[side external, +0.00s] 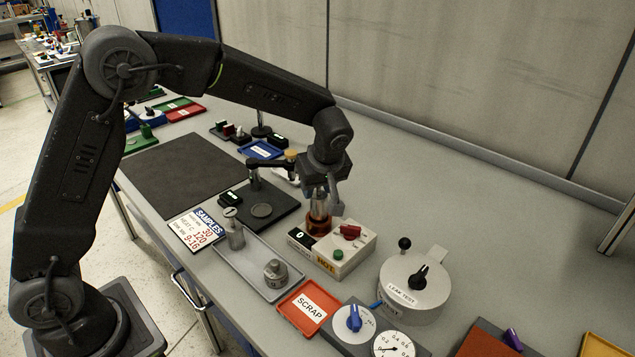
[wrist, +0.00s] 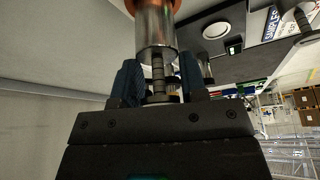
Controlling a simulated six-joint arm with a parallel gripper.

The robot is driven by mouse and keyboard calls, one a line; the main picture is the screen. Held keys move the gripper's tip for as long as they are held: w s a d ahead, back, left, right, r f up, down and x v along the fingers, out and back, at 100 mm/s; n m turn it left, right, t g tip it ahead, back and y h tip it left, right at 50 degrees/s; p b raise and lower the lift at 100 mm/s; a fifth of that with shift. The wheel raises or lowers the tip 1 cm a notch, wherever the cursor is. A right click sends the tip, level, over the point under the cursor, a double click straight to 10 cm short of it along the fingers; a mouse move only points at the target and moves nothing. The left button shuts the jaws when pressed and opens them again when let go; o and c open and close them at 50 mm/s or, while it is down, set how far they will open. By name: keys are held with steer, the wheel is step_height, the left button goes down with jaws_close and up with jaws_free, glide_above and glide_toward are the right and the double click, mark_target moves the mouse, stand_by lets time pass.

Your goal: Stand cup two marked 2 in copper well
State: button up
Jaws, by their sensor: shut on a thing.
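A shiny metal cup (side external: 319,209) is upright below my gripper (side external: 322,190) in the side view. The copper well (side external: 319,227) is a copper ring on the cream heater box. The cup's lower end is at the well's mouth; I cannot tell how deep it sits. In the wrist view my gripper (wrist: 160,78) is shut on the narrow ribbed stem of the cup (wrist: 155,30), and the copper well (wrist: 134,5) shows at the cup's far end. No number is readable on the cup.
The cream heater box (side external: 345,255) has a red knob and green button. A grey tray (side external: 252,268) beside it holds metal vessels. A red scrap tray (side external: 308,306) and a round leak test unit (side external: 415,285) stand nearby. A dark stand with an arm (side external: 270,172) is behind.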

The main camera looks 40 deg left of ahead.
mark_target(319, 194)
steer(key=shift+f, duration=1.7)
stand_by(1.5)
steer(key=o, duration=1.4)
steer(key=shift+r, duration=0.1)
steer(key=shift+r, duration=3.9)
steer(key=shift+r, duration=0.1)
